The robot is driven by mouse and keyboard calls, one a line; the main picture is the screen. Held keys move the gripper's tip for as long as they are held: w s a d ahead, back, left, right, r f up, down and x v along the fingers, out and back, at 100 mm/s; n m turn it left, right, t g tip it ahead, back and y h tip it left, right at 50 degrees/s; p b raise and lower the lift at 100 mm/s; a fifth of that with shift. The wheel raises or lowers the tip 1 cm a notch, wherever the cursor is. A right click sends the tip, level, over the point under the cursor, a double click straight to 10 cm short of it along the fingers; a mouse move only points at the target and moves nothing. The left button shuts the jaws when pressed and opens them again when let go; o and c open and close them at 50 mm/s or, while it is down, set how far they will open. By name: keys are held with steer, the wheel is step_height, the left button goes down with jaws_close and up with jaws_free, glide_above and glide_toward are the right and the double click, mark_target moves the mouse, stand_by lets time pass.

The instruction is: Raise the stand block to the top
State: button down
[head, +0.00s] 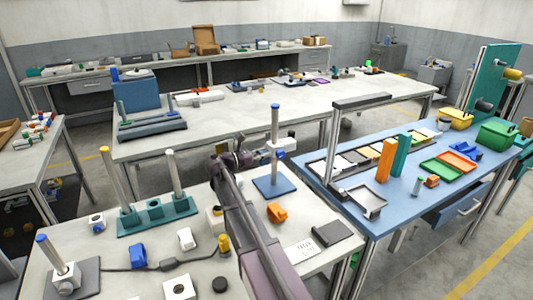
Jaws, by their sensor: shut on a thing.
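A stand has a blue square base (275,186) and an upright grey post (275,121) with a blue cap. A pale stand block (288,144) with a blue knob (281,155) sits around the post, a little above mid-height. My gripper (248,156) is at the block's left side, shut on the stand block; the exact contact is small and partly hidden by my arm. A second stand at the front left has a white block (65,276) low on its blue-capped post, on a grey base (75,284).
A green rack (157,216) with two upright rods stands left of my arm. An orange piece (277,212) and a dark pad (332,233) lie near the blue base. The blue table (400,215) on the right holds trays and upright blocks.

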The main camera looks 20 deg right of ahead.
mark_target(263, 151)
steer(key=shift+w+r+p, duration=0.15)
steer(key=shift+r+p, duration=4)
steer(key=shift+r, duration=0.4)
steer(key=shift+c, duration=2.2)
jaws_free()
steer(key=shift+f, duration=0.1)
steer(key=a, duration=0.7)
steer(key=shift+s+a, duration=0.25)
